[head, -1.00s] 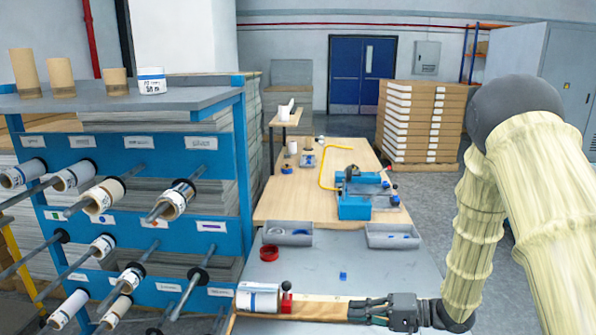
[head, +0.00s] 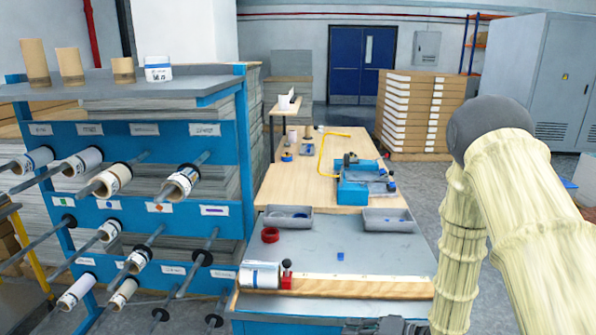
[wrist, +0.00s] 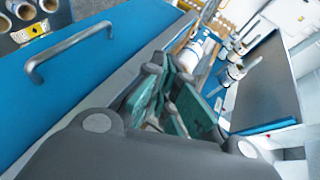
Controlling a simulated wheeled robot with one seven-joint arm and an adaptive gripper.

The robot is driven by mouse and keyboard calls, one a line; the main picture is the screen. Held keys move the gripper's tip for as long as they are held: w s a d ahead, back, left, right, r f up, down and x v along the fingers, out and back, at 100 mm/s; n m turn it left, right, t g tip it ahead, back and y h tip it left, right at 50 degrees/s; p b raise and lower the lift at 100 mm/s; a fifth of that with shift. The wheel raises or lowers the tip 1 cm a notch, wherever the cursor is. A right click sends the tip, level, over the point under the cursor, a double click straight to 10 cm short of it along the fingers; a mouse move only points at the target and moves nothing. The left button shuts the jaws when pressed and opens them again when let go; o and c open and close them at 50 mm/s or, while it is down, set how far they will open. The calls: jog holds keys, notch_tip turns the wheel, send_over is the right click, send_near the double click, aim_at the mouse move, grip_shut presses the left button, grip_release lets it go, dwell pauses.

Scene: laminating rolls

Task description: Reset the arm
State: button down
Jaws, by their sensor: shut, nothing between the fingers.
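My gripper (wrist: 172,98) shows in the wrist view with its green-padded fingers shut and nothing between them. A blue panel with a grey handle (wrist: 68,46) is to its left in that view. In the head view my gripper is low at the bottom edge, in front of the workbench (head: 350,262), and mostly cut off. My arm comes down the right side of that view.
On the bench's front edge lie a white roll (head: 260,275) and a wooden strip with a scale (head: 355,287). A blue rack (head: 130,210) with several rolls stands left.

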jog(key=s+d+f+h, duration=0.2)
jog(key=s+f+h, duration=0.1)
jog(key=s+f, duration=0.4)
jog(key=s+d+f+h, duration=0.2)
jog(key=s+f+h, duration=0.25)
jog(key=f, duration=0.45)
jog(key=s+d+f+n+g+h, duration=0.1)
jog(key=s+d+f+g+h, duration=0.1)
jog(key=s, duration=1)
jog(key=s+d+f+n+g+h, duration=0.2)
jog(key=s+f+g, duration=0.3)
jog(key=s, duration=0.7)
jog(key=shift+d+f, duration=0.15)
jog(key=shift+f, duration=0.05)
